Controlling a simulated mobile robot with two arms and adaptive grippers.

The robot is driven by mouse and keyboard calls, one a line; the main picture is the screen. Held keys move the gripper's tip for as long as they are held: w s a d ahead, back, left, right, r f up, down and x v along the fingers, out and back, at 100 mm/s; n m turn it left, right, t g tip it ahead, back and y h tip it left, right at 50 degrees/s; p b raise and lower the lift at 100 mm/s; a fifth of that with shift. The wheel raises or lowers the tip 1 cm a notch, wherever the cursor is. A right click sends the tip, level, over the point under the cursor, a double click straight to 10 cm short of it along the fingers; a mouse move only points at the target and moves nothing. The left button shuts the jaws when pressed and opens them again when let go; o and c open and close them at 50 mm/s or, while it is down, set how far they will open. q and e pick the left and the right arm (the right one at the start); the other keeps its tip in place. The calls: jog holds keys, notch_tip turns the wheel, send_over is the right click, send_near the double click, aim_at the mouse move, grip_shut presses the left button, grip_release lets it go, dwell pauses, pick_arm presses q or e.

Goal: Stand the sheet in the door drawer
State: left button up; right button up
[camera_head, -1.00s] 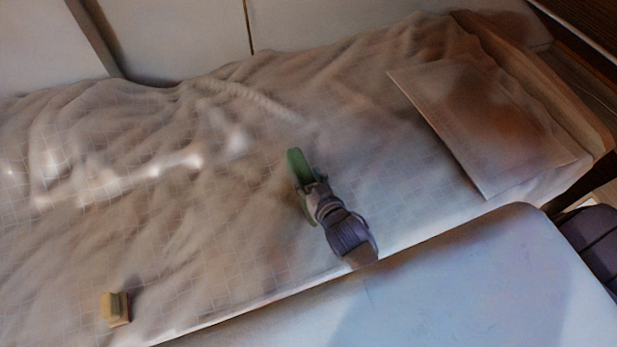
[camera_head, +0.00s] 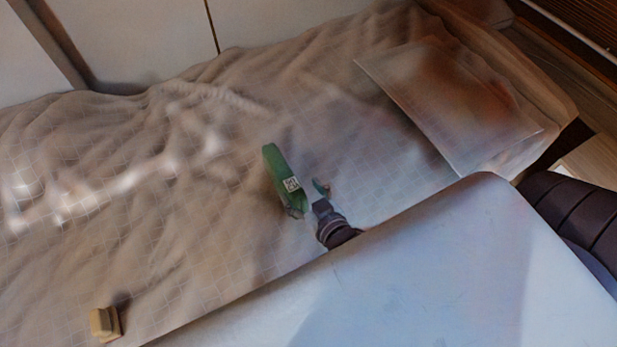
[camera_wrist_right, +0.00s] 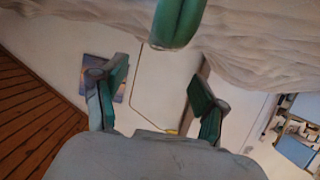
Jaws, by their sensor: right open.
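A flat, thin, rectangular sheet (camera_head: 450,105) lies at the upper right of the bed in the head view; it looks partly see-through. My right gripper (camera_head: 307,193) is over the bed's middle, to the left of and apart from the sheet. Its two fingers are spread with nothing between them; the wrist view shows its open fingers (camera_wrist_right: 160,100) with green pads. A green rounded object (camera_head: 283,178) with a small white label is just beyond the gripper; a green rounded thing also shows at the top of the wrist view (camera_wrist_right: 178,20). I cannot make out the door drawer for certain. My left gripper is not in view.
The bed (camera_head: 190,245) has a wrinkled checked cover. A small yellow block (camera_head: 104,322) sits at its lower left. White panels (camera_head: 140,45) stand behind the bed. Wooden flooring (camera_wrist_right: 35,95) shows in the wrist view.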

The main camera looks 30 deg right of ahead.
jog(key=shift+v, duration=1.2)
jog(key=shift+o, duration=0.4)
jog(key=shift+s+a+r, duration=0.1)
jog(key=w+a+g+y+p, duration=0.3)
jog(key=w+a, duration=0.3)
jog(key=w, duration=0.1)
jog(key=g+h+p, duration=0.3)
jog(key=g, duration=0.6)
send_near(283, 168)
jog(key=shift+w+a, duration=0.1)
jog(key=f, duration=0.4)
jog(key=w+f, duration=0.1)
jog(key=f, duration=0.3)
jog(key=w+f+b, duration=0.1)
jog(key=f, duration=0.3)
jog(key=shift+a+f, duration=0.15)
jog(key=shift+f, duration=0.25)
grip_shut()
